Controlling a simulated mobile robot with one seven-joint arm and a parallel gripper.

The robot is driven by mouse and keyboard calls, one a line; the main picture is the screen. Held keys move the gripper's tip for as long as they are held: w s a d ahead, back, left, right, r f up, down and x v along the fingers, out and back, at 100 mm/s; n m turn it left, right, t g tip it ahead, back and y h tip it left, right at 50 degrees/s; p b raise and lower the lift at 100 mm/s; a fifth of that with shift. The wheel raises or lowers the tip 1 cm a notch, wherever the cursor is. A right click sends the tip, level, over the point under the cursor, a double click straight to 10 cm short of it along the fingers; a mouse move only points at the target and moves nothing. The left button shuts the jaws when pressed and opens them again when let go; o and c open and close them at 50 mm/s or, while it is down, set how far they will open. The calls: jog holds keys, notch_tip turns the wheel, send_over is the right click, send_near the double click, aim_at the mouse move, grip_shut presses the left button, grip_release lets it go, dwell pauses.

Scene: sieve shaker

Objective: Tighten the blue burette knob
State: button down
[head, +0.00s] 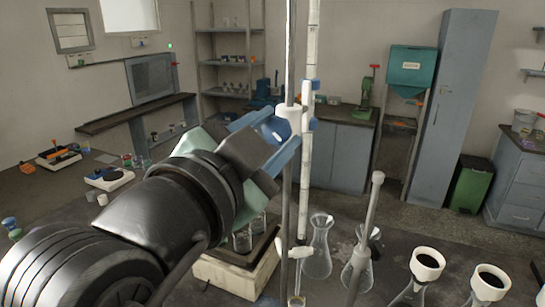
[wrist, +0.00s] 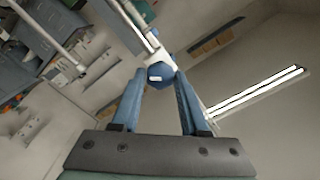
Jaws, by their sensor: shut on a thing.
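The blue burette knob (wrist: 160,72) sits between the tips of my gripper's two blue fingers in the wrist view. It has a small white mark on its face and is attached to a white clamp piece. My gripper (head: 283,138) is shut on the knob, and its fingers also frame it in the wrist view (wrist: 159,80). In the head view my gripper reaches from the left to the white clamp (head: 291,112) on the upright grey rod (head: 291,50). The burette (head: 308,150) stands upright just right of the rod. My fingers partly hide the knob there.
Glass flasks (head: 318,245) stand on the dark bench right of the burette, with white-collared flasks (head: 427,263) farther right. A tray with small glassware (head: 232,262) lies below my gripper. A grey cabinet (head: 450,110) and shelves (head: 228,62) are in the background.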

jog(key=m+b, duration=0.1)
jog(key=m, duration=0.1)
jog(key=m+b, duration=0.1)
jog(key=b, duration=0.1)
jog(key=m+b, duration=0.2)
jog(key=shift+f+m, duration=0.3)
jog(key=shift+r+m+b, duration=0.1)
jog(key=shift+m+b, duration=1.45)
jog(key=shift+m, duration=0.45)
jog(key=shift+c, duration=2.2)
grip_release()
jog(key=v, duration=1.3)
jog(key=shift+b, duration=0.4)
